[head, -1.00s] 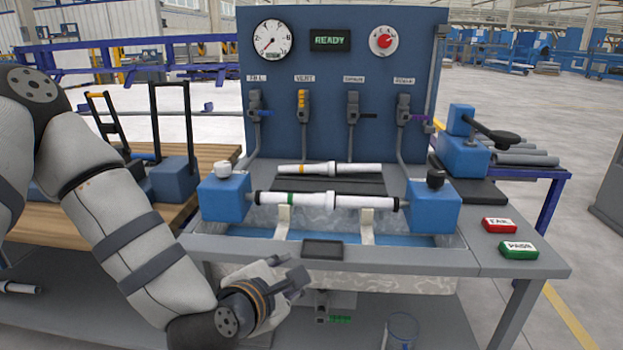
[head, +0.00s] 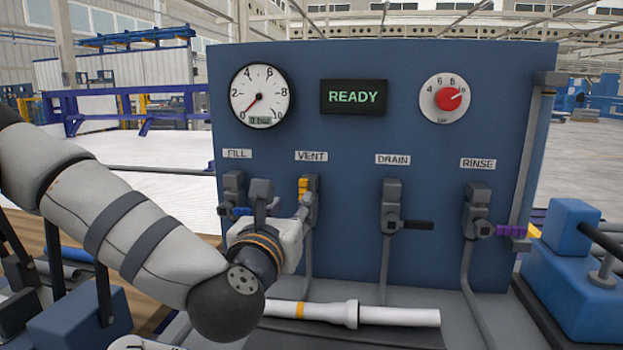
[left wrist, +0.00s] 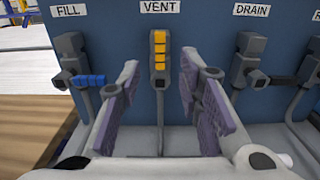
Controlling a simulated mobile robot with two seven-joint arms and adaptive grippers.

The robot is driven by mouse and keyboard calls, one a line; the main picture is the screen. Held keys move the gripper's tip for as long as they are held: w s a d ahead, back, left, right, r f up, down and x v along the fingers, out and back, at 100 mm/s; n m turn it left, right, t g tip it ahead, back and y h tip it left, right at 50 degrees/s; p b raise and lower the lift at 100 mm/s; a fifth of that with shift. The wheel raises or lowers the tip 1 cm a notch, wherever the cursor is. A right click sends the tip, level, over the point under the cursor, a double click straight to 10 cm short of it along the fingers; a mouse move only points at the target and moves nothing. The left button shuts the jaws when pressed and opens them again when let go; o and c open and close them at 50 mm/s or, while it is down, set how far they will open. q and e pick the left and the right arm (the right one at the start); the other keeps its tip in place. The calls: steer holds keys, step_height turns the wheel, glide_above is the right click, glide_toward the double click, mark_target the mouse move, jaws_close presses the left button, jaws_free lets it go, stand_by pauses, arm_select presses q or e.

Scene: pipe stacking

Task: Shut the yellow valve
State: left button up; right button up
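The yellow valve handle (head: 303,188) is on the panel under the VENT label. It stands upright, in line with its pipe, and the left wrist view shows it whole (left wrist: 159,50). My left gripper (head: 283,203) is in front of the VENT valve with its fingers spread. In the left wrist view the gripper (left wrist: 159,84) has one finger on each side of the VENT pipe, just below the handle, with nothing between the pads. I cannot tell how far the fingertips are from the handle. My right gripper is in neither view.
Blue (left wrist: 90,80), black (head: 417,225) and purple (head: 508,231) handles lie sideways at FILL, DRAIN and RINSE. The gauge (head: 262,96) points near 0, and the display (head: 353,97) reads READY. A white pipe (head: 390,316) lies below the panel.

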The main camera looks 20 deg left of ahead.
mark_target(303, 188)
arm_select(q)
steer(key=x, duration=0.9)
steer(key=shift+w+b, duration=0.35)
steer(key=shift+b, duration=0.05)
steer(key=shift+w+a+r, duration=0.15)
steer(key=shift+w+a, duration=0.05)
steer(key=shift+w, duration=0.3)
jaws_close()
